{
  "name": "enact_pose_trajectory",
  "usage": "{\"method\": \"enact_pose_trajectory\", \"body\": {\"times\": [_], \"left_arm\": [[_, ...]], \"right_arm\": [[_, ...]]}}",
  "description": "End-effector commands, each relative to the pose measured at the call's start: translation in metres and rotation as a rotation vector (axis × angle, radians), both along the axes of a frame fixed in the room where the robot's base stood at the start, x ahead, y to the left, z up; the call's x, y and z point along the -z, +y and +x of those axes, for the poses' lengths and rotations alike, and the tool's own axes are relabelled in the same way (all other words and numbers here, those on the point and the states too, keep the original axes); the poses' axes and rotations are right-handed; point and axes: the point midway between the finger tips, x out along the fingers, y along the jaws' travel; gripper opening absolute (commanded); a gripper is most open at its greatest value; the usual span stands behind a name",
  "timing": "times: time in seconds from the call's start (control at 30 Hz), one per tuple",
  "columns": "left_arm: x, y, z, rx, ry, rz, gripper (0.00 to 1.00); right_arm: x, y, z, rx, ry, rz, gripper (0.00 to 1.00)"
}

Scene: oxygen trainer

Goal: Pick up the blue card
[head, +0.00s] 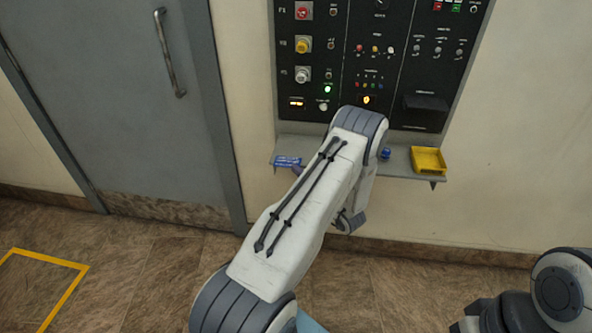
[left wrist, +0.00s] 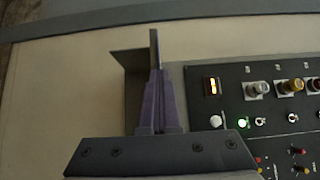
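The blue card (head: 287,161) shows in the head view at the left end of the grey shelf (head: 398,163) under the control panel. Just beside it, the tips of my left gripper (head: 297,170) show past my forearm, which hides the rest of the gripper. In the left wrist view the fingers of my left gripper (left wrist: 155,75) are together around a thin plate seen edge-on, which appears to be the blue card (left wrist: 153,45). I cannot tell whether the card touches the shelf. My right gripper is not in view.
The control panel (head: 345,62) with knobs and lamps rises above the shelf. A yellow tray (head: 428,160) and a small blue object (head: 385,153) are on the shelf's right part. A grey door (head: 110,90) is at the left.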

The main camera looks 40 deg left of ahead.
Motion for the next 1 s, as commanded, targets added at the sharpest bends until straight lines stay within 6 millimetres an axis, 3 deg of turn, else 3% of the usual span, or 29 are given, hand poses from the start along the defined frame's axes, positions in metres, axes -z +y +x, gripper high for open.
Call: {"method": "enact_pose_trajectory", "body": {"times": [0.63,0.9,1.0], "left_arm": [[0.000,0.000,0.000,0.000,0.000,0.000,0.00],[-0.028,0.000,0.000,0.000,0.000,0.000,0.00],[-0.026,0.000,0.000,0.000,0.001,0.000,0.00]], "right_arm": [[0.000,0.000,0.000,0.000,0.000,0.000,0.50],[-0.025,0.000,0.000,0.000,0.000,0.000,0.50],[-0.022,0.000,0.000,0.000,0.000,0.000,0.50]]}}
